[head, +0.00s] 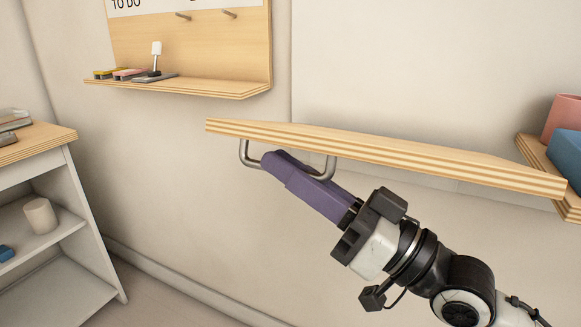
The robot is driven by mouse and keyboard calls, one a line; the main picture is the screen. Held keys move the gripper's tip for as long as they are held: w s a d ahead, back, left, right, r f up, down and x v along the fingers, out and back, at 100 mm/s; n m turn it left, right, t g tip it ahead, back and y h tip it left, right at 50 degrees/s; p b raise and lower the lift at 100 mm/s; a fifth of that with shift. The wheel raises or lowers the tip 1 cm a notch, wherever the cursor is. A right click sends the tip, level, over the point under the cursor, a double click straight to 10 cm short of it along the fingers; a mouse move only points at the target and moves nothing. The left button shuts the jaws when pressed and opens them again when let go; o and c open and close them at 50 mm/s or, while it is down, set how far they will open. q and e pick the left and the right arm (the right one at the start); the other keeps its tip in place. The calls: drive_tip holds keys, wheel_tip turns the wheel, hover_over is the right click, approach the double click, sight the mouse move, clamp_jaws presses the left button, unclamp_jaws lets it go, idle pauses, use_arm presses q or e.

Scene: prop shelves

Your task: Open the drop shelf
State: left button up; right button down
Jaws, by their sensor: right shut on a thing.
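The drop shelf (380,150) is a light plywood board on the wall at the centre right. Its board stands out from the wall and looks close to level, seen nearly edge-on. A metal bar handle (246,155) hangs below the board's left part. My right gripper (268,162), with purple fingers, comes from the lower right and is shut on the handle. The fingers hide the middle of the handle. My left gripper is not in view.
A plywood wall shelf (180,88) with small items and pegs is at the upper left. A white cabinet (95,220) with a wooden top stands at the left. A side shelf (572,205) with pink and blue things is at the right edge. The space below the board's left end is clear.

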drive_tip(key=shift+r, duration=0.1)
drive_tip(key=c, duration=1.8)
unclamp_jaws()
drive_tip(key=shift+c, duration=0.2)
drive_tip(key=shift+s+d+f, duration=0.2)
drive_tip(key=shift+d+f, duration=0.05)
drive_tip(key=shift+d, duration=0.25)
use_arm(q)
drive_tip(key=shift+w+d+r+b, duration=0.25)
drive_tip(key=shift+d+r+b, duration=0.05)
drive_tip(key=shift+b, duration=0.15)
use_arm(e)
drive_tip(key=v, duration=0.9)
drive_tip(key=shift+s, duration=0.2)
drive_tip(key=shift+r, duration=0.1)
